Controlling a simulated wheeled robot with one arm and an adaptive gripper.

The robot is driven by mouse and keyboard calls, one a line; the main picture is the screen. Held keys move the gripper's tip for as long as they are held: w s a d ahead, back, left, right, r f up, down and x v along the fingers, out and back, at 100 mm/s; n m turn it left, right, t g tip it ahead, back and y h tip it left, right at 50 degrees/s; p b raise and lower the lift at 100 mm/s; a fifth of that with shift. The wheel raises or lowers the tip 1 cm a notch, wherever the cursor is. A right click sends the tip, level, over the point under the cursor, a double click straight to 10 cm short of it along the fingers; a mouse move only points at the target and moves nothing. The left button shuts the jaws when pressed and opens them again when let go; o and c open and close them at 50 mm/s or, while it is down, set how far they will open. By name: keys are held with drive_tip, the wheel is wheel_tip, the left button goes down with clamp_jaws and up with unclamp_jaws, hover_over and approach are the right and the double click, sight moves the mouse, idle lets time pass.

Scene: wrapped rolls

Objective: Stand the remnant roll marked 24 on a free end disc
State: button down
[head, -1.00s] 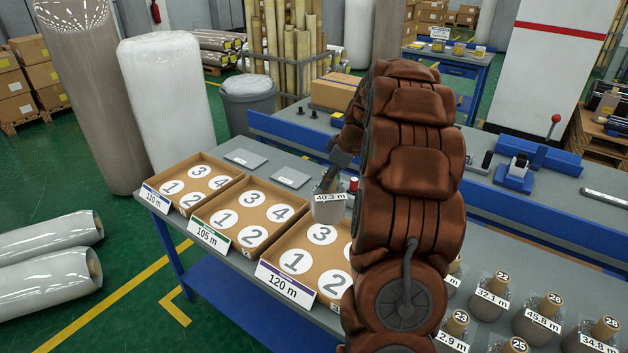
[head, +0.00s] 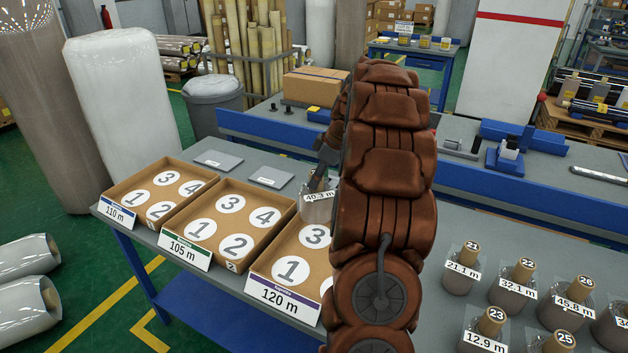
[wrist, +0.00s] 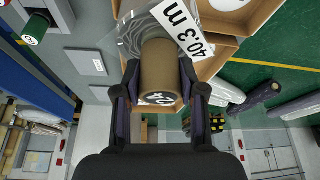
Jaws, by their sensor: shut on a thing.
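The remnant roll marked 24 (wrist: 158,70) has a brown core and clear wrap, with a 40.3 m label. My gripper (wrist: 155,85) is shut on its core. In the head view the roll (head: 317,208) hangs upright at the back right of the 120 m carton (head: 262,268); I cannot tell whether it touches anything below. My gripper (head: 318,182) is partly hidden by my arm there. In that carton, white discs 3 (head: 315,236) and 1 (head: 291,270) are bare; disc 2 is mostly hidden and disc 4 is not visible. The 105 m carton (head: 208,252) and 110 m carton (head: 128,211) show bare discs.
Several other remnant rolls, such as 21 (head: 461,270) and 22 (head: 514,288), stand on the bench right of my arm. Two grey plates (head: 218,160) lie behind the cartons. A blue rail (head: 260,133) and a cardboard box (head: 315,86) are farther back.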

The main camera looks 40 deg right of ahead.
sight(316, 192)
drive_tip(key=shift+f, duration=0.1)
drive_tip(key=shift+w+a+f, duration=0.15)
drive_tip(key=shift+f, duration=2.2)
wheel_tip(316, 192, down, 3)
drive_tip(key=b, duration=0.3)
drive_tip(key=shift+f, duration=0.1)
drive_tip(key=shift+f+b, duration=0.35)
drive_tip(key=shift+b, duration=0.2)
drive_tip(key=c, duration=0.6)
unclamp_jaws()
drive_tip(key=shift+r, duration=0.1)
drive_tip(key=v, duration=1.2)
